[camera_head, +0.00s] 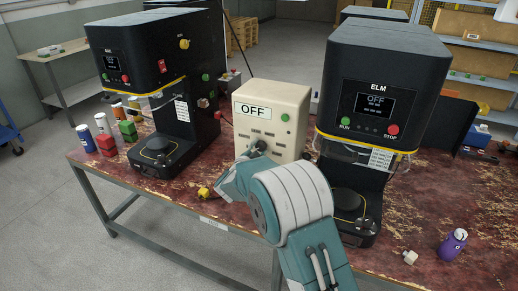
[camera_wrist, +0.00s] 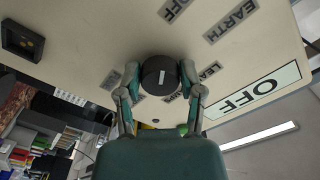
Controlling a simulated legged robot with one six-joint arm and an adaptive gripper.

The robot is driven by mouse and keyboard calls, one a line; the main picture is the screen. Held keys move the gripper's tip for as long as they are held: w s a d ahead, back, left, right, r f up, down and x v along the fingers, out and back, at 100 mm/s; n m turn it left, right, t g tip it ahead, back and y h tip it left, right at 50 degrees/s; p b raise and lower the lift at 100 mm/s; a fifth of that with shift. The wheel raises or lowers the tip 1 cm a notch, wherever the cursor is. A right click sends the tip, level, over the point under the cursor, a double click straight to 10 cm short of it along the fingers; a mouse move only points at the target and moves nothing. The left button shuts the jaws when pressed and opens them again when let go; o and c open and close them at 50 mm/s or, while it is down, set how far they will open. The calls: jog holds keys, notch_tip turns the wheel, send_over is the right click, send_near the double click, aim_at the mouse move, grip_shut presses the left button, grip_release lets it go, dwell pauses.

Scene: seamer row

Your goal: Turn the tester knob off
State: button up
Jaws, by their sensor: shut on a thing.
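The tester is a cream box (camera_head: 272,103) on the bench, between two black machines. Its display (camera_head: 253,110) reads OFF, and it also shows in the wrist view (camera_wrist: 253,92). The tester knob (camera_wrist: 159,74) is round and black with a short white line, which stands nearly upright in the wrist view. Labels reading OFF and EARTH, and others partly hidden, surround it. My gripper (camera_wrist: 160,78) is shut on the knob, one finger on each side. In the head view my wrist covers much of the box's lower front, and the fingers are hard to make out.
The ELM machine (camera_head: 385,75) stands close on the right, its display reading OFF. Another black machine (camera_head: 130,48) stands on the left. Small cans (camera_head: 85,137) and coloured blocks are at the bench's left end. A purple bottle (camera_head: 453,245) is at the right front.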

jog(key=shift+a+f+n, duration=0.1)
jog(key=shift+f+n, duration=0.2)
jog(key=shift+f, duration=0.05)
jog(key=o, duration=1.2)
jog(key=shift+f, duration=0.1)
jog(key=shift+c, duration=0.2)
jog(key=shift+a, duration=0.1)
jog(key=shift+r, duration=0.25)
jog(key=v, duration=1.2)
jog(key=shift+w, duration=0.1)
